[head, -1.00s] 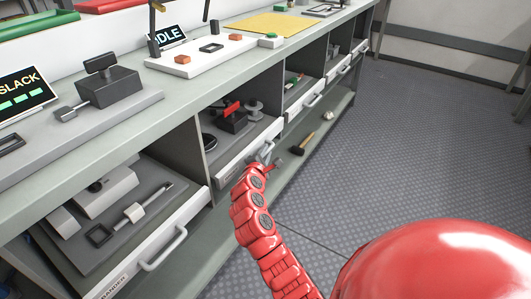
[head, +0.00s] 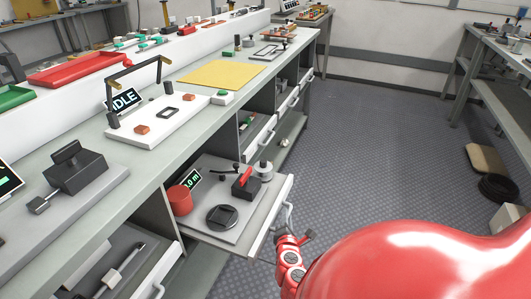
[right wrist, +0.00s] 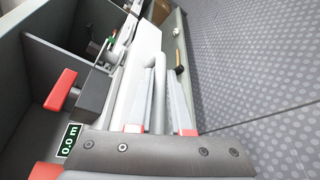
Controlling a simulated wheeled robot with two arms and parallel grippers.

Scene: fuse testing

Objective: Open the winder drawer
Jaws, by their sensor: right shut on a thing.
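The winder drawer (head: 272,212) stands pulled out from the bench in the head view. My right gripper (head: 285,231) is at the drawer's front. In the right wrist view, its two fingers (right wrist: 160,110) are closed around the pale handle (right wrist: 155,68). My left gripper is not in view.
Another drawer (head: 165,282) with grey parts is at the lower left, and more drawers line the bench beyond. The benchtop holds an IDLE display (head: 122,101) and a yellow mat (head: 221,74).

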